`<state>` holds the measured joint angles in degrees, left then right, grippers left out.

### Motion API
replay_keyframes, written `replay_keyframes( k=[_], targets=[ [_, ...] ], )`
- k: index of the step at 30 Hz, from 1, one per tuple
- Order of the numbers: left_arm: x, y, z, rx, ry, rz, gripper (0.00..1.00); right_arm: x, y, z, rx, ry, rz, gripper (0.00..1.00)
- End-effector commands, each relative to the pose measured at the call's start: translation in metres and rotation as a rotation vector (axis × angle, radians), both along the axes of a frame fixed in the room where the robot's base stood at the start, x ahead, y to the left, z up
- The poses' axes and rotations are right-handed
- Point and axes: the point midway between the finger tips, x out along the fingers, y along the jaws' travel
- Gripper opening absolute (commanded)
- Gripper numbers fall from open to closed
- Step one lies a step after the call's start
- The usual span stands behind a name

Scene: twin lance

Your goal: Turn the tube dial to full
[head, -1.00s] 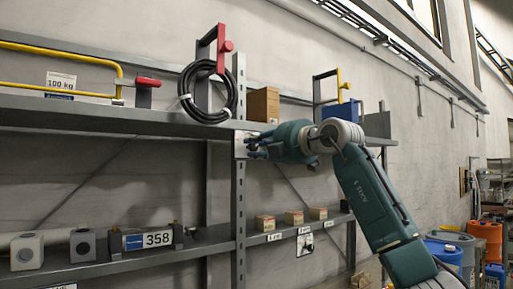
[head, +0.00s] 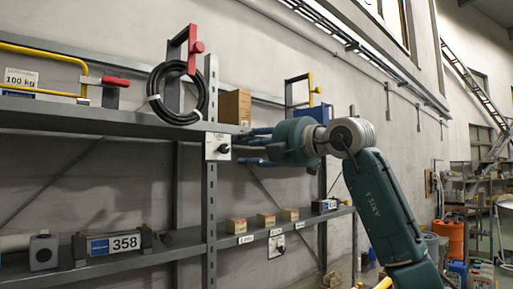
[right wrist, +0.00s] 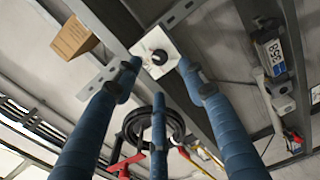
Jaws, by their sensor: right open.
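A white plate (head: 218,138) with a black dial knob (head: 223,149) is fixed to the shelf upright; its small label is too small to read. In the right wrist view the dial knob (right wrist: 159,57) sits on the plate (right wrist: 150,42), beyond the fingertips. A second plate with a black dial knob (head: 280,249) is lower down, below the lower shelf. My right gripper (head: 252,146) is just right of the upper dial, apart from it, open and empty. Its spread blue fingers (right wrist: 158,80) point at the dial. My left gripper is out of view.
A coiled black cable (head: 178,92) hangs by a red-handled bracket (head: 192,50) above left of the dial. A cardboard box (head: 235,106) stands on the upper shelf (head: 90,121). Small boxes (head: 265,219) and a unit marked 358 (head: 115,244) sit on the lower shelf.

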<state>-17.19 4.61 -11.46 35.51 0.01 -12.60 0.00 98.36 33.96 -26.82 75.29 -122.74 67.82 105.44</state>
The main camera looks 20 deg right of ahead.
Motion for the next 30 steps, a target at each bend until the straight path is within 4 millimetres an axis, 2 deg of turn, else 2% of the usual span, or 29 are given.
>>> replay_keyframes(
  k=[3,7,24,26,29,30],
  targets=[
    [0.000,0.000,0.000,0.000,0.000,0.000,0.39,-0.017,-0.007,0.000,0.000,0.000,-0.001,0.42],
    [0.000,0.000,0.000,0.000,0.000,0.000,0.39,-0.028,-0.010,-0.001,-0.002,0.001,0.001,0.42],
    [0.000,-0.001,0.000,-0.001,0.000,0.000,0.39,-0.030,-0.009,-0.002,-0.001,0.001,0.005,0.42],
    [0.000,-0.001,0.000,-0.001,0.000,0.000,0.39,-0.028,-0.001,-0.006,-0.005,-0.005,0.026,0.42],
    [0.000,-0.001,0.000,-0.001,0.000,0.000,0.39,-0.022,0.032,-0.022,-0.016,-0.040,0.119,0.42],
    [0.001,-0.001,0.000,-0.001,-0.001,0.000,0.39,-0.021,0.053,-0.033,-0.016,-0.066,0.178,0.42]
  ],
)
